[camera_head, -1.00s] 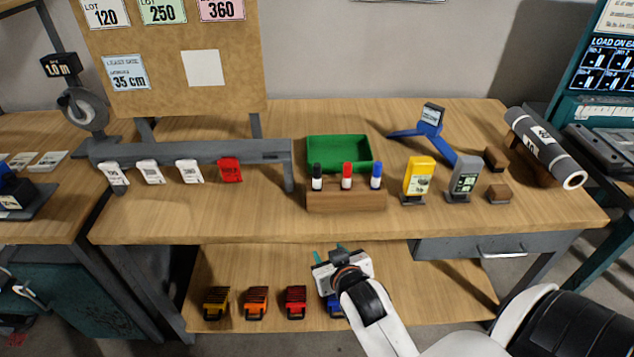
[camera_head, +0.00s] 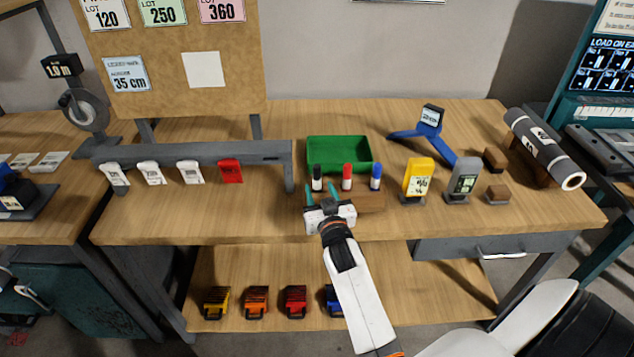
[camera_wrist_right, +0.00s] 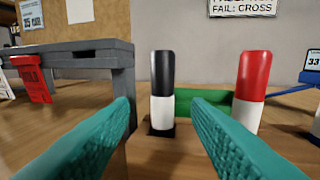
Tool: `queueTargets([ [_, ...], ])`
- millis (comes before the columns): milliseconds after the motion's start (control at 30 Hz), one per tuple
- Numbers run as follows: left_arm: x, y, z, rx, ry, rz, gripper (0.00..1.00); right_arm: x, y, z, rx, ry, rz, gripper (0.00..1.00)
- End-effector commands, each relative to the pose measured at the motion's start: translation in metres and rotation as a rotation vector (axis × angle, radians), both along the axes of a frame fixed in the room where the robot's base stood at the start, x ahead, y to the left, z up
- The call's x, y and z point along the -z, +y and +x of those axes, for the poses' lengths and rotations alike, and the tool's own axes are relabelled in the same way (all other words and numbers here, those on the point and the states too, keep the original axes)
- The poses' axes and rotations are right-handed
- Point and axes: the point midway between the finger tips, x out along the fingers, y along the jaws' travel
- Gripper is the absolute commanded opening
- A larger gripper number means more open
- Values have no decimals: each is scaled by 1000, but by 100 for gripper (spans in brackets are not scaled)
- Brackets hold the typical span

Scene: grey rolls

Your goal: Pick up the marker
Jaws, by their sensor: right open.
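Three markers stand upright in a wooden block (camera_head: 368,202) on the table: a black-capped marker (camera_head: 317,177), a red-capped marker (camera_head: 347,176) and a blue-capped marker (camera_head: 376,176). My right gripper (camera_head: 322,190) is open, just in front of the black-capped marker. In the right wrist view, the black-capped marker (camera_wrist_right: 162,92) stands beyond and between the two teal fingers (camera_wrist_right: 160,118), with none of it gripped. The red-capped marker (camera_wrist_right: 253,90) is to the right, beyond the right finger. My left gripper is not in view.
A green tray (camera_head: 338,141) sits behind the block. A grey rail (camera_head: 200,153) with hanging tags ends close to the left of the markers. Yellow (camera_head: 418,177) and grey (camera_head: 464,178) devices stand to the right. The front table strip is clear.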

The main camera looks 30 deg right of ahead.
Motion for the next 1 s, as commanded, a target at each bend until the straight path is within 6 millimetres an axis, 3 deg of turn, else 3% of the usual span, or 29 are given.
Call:
queueTargets([
  [333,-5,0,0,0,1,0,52,6,-18,41,0,-1,-1,44],
  [633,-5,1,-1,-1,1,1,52,7,-19,46,0,1,-1,44],
  [900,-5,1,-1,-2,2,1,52,7,-19,46,0,1,-1,1],
  [1000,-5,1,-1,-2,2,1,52,7,-19,46,0,1,-1,0],
])
